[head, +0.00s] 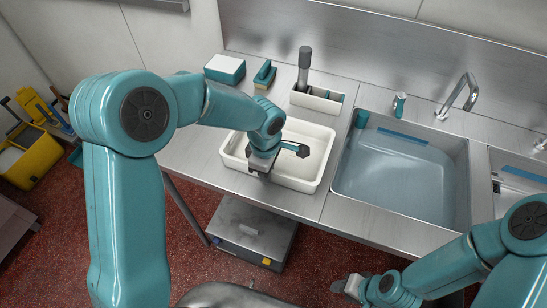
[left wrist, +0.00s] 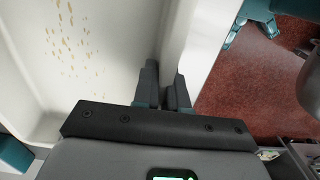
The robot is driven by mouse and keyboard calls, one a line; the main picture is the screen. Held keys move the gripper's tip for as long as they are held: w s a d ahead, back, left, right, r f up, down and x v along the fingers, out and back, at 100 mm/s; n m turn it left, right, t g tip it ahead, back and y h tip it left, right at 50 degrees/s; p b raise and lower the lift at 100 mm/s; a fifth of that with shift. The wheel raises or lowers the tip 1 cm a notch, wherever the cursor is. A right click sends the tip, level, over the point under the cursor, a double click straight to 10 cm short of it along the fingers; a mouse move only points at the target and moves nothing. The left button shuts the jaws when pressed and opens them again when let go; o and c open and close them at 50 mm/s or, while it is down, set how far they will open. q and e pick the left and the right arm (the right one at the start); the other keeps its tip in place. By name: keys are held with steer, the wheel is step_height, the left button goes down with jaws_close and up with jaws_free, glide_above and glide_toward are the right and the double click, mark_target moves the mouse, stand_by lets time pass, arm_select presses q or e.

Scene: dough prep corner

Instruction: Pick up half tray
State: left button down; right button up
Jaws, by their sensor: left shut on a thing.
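The half tray is a white rectangular tray (head: 318,168) on the steel counter, left of the sink. My left gripper (head: 261,166) is at its front wall and is shut on that rim. In the left wrist view the dark fingers of my left gripper (left wrist: 167,88) lie on either side of the tray's pale wall (left wrist: 186,30). Brown flecks mark the tray's inner floor. Part of the tray is hidden behind my left wrist. My right gripper (head: 350,287) is low at the bottom, away from the tray; its jaws are too small to read.
A sink basin (head: 400,185) with a tap (head: 460,95) is right of the tray. A narrow caddy (head: 318,99), a white-and-teal box (head: 225,69) and a brush (head: 265,74) stand behind it. A grey box (head: 250,232) is below the counter. A yellow bucket (head: 28,165) is far left.

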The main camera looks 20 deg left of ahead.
arm_select(q)
steer(key=shift+r, duration=0.1)
steer(key=shift+w+r, duration=0.1)
steer(key=shift+r, duration=0.15)
step_height(320, 180, up, 19)
steer(key=b, duration=0.1)
steer(key=shift+r, duration=0.2)
step_height(320, 180, up, 5)
steer(key=p, duration=0.4)
steer(key=shift+p, duration=0.3)
